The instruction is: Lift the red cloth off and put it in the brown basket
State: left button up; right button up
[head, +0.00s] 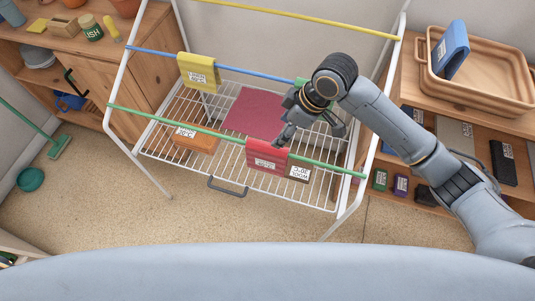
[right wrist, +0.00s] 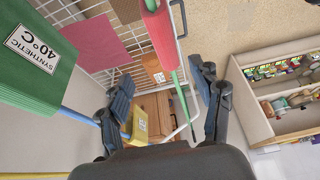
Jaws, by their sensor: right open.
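The red cloth (head: 266,158) hangs folded over the green front rod of the white drying rack, with a white label facing out. It also shows in the right wrist view (right wrist: 158,30), edge-on at the top centre. My right gripper (head: 308,130) is open and empty, just behind and above the red cloth, apart from it. In the right wrist view its two fingers (right wrist: 165,95) are spread, with the green rod between them. The brown basket (head: 500,88) stands on the wooden shelf at the right, with a blue labelled cloth (head: 451,48) in it. My left gripper is not in view.
A brown labelled cloth (head: 300,168) hangs directly beside the red one. A green cloth (right wrist: 40,60) and a yellow cloth (head: 198,72) hang on the blue rod. A dark red mat (head: 255,113) and an orange item (head: 195,138) are lower in the rack.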

aim_at(269, 150)
jog(key=x, duration=0.7)
jog(key=shift+a, duration=0.1)
jog(key=f, duration=0.3)
jog(key=a+f, duration=0.1)
jog(key=shift+s+f, duration=0.25)
jog(key=shift+f, duration=0.15)
jog(key=shift+w+a+f, duration=0.1)
jog(key=shift+a+f, duration=0.05)
jog(key=shift+f, duration=0.25)
jog(key=shift+f+p, duration=0.2)
jog(key=shift+p, duration=0.15)
jog(key=c, duration=1.2)
